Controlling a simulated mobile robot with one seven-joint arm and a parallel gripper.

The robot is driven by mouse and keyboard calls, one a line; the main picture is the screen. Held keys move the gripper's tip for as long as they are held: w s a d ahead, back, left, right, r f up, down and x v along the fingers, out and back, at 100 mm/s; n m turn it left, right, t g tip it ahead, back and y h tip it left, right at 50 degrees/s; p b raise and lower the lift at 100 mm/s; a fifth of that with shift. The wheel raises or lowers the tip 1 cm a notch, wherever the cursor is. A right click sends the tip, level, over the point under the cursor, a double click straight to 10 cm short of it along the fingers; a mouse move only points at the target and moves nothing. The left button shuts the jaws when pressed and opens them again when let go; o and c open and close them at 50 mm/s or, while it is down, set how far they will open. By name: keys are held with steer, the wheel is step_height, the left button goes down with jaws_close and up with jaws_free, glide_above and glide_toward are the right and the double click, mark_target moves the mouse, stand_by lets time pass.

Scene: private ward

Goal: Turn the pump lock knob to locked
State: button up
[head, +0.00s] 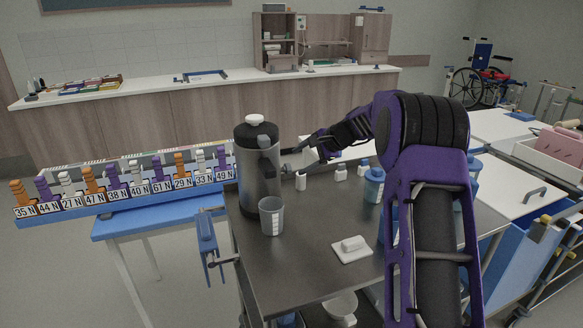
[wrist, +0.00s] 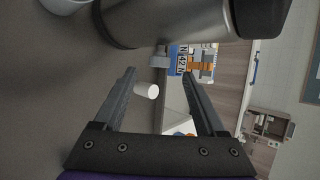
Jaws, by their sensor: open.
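A tall steel pump dispenser (head: 259,185) with a black top and white cap (head: 255,120) stands upright on the metal cart. My gripper (head: 313,155) is just right of the dispenser, near the knob. In the wrist view my gripper (wrist: 158,73) is open, with nothing held between its fingers.
A clear measuring cup (head: 271,217) stands in front of the dispenser. Small white bottles (head: 301,182) and a blue-lidded jar (head: 374,187) stand to the right. A white pad (head: 352,249) lies on the cart top (head: 300,270). A numbered rack (head: 120,195) is at left.

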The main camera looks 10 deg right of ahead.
steer(key=v, duration=0.9)
steer(key=shift+s+r, duration=0.2)
steer(key=shift+r, duration=0.05)
steer(key=shift+d, duration=0.1)
